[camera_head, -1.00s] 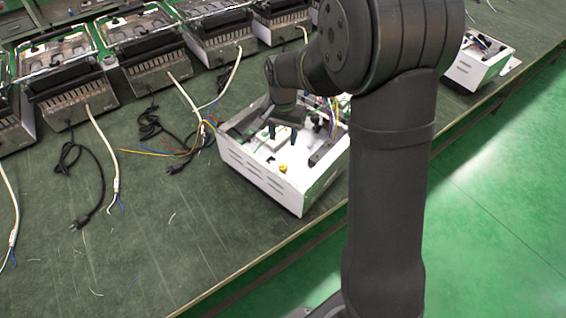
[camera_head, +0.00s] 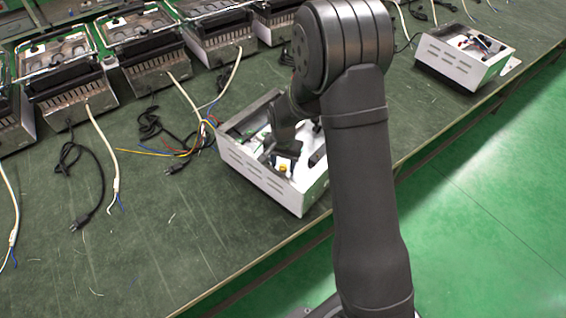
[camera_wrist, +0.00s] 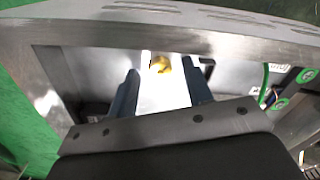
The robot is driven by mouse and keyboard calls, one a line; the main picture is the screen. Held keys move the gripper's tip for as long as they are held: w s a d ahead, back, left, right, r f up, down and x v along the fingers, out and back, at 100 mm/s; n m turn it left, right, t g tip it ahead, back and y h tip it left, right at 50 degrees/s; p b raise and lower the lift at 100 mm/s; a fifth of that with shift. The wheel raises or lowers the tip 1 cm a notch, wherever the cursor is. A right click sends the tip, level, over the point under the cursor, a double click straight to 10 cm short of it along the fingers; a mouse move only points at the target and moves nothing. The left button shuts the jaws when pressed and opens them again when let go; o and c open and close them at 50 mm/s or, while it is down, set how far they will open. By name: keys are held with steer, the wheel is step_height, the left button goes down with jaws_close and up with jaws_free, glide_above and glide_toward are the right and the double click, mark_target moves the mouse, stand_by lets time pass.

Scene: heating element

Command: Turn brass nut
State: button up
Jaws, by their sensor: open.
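The brass nut is a small gold piece (camera_wrist: 160,64) inside the white metal box, near its front wall. The white box (camera_head: 262,181) stands open-topped at the bench's front edge. My gripper (camera_wrist: 160,85) is open, its two dark fingers apart, pointing down into the box. In the wrist view the nut shows between and beyond the fingertips, with no visible contact. In the head view my arm covers the back right of the box.
Coloured wires and black and white cables (camera_head: 170,150) lie left of the box. Several heater units (camera_head: 150,55) line the back of the bench. A second white box (camera_head: 455,62) stands at the right. The green bench (camera_head: 190,240) is clear in front.

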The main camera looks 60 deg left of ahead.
steer(key=c, duration=1)
